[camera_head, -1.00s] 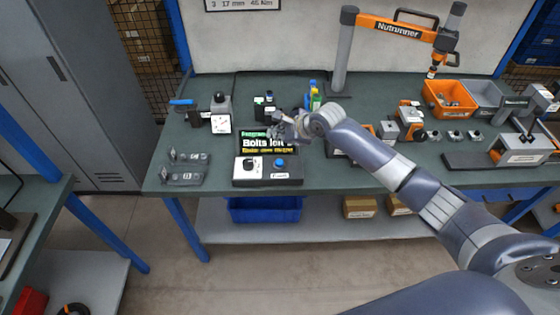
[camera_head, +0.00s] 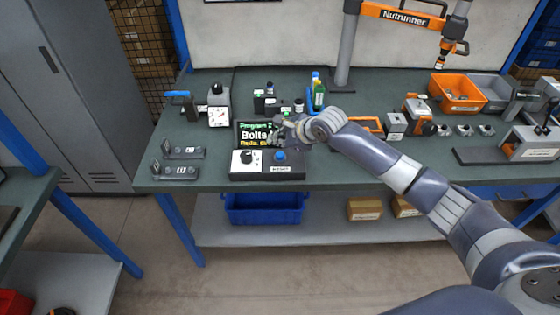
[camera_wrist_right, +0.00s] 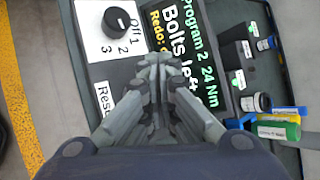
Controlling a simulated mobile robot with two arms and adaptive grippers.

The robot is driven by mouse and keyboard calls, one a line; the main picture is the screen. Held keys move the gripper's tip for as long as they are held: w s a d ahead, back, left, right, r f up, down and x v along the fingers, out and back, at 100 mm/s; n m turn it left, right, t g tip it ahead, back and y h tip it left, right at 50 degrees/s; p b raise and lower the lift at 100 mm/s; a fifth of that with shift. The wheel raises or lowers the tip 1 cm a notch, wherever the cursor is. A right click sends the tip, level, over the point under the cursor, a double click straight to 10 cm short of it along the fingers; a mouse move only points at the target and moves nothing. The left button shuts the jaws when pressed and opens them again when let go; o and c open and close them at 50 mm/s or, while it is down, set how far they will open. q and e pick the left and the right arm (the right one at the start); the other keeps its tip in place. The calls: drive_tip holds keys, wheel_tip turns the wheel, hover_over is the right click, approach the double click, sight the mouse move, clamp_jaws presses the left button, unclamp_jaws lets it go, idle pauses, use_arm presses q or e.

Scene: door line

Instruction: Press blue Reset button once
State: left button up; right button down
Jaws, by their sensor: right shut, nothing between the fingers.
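The blue Reset button (camera_head: 280,156) sits on the right part of a dark control box (camera_head: 300,172) at the bench's front edge. A white panel with a black rotary knob (camera_head: 246,156) is to its left. My right gripper (camera_head: 280,128) is shut and empty, above and just behind the button, in front of the display. In the right wrist view, my shut fingers (camera_wrist_right: 156,72) cover the area beside the "Reset" label (camera_wrist_right: 104,98), and the blue button is hidden there. The knob also shows in that view (camera_wrist_right: 118,20). My left gripper is out of view.
A display (camera_head: 252,134) reading "Bolts" stands behind the box, partly covered by my gripper. Bottles (camera_head: 318,94) stand behind my right wrist. An orange bin (camera_head: 458,92) is at the back right. Small fixtures (camera_head: 180,152) lie left of the box.

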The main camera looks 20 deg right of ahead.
sight(279, 156)
wheel_tip(279, 156, down, 2)
drive_tip(key=shift+f, duration=0.1)
idle(1.4)
drive_tip(key=shift+f, duration=0.4)
drive_tip(key=shift+s+f, duration=0.1)
drive_tip(key=shift+f, duration=0.45)
idle(0.8)
drive_tip(key=shift+r+p, duration=0.95)
drive_tip(key=shift+p, duration=0.45)
